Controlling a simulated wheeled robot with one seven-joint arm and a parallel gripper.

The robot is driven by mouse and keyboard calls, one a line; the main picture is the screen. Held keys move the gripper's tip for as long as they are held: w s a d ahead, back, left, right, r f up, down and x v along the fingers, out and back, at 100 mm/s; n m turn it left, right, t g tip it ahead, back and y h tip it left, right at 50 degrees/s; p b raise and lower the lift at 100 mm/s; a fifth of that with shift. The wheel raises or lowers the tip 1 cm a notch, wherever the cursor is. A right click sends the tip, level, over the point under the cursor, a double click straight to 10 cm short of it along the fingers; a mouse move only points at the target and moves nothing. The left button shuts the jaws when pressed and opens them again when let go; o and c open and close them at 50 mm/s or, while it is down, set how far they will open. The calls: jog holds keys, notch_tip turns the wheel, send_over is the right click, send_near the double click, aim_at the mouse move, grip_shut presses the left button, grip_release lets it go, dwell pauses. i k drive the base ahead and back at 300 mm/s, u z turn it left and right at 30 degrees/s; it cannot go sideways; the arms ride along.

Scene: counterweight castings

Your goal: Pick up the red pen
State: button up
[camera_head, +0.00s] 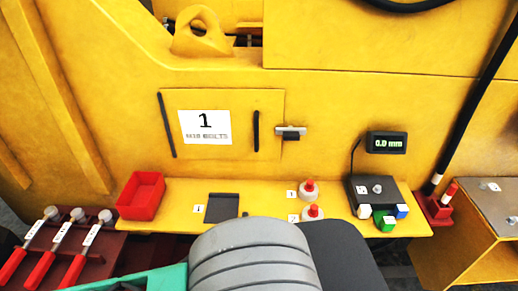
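A slim red-and-white pen-like thing (449,191) stands tilted in a small red holder (433,210) at the right end of the yellow ledge. A dark one with a white band (432,184) stands beside it in the same holder. The red-and-white one is the only thing here that looks like a red pen; its lower end is hidden in the holder. My grey ribbed arm link fills the bottom middle, well left of the holder. My gripper's fingers do not show.
The yellow ledge (270,187) holds an open red tray (141,194), a dark plate (222,208), two red-topped white pieces (309,190) and a black box (374,194) with coloured cubes. Red-handled tools (41,267) lie at left. A black hose (470,108) hangs above the holder.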

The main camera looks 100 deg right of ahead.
aim_at(452, 189)
jog(key=z, duration=5.15)
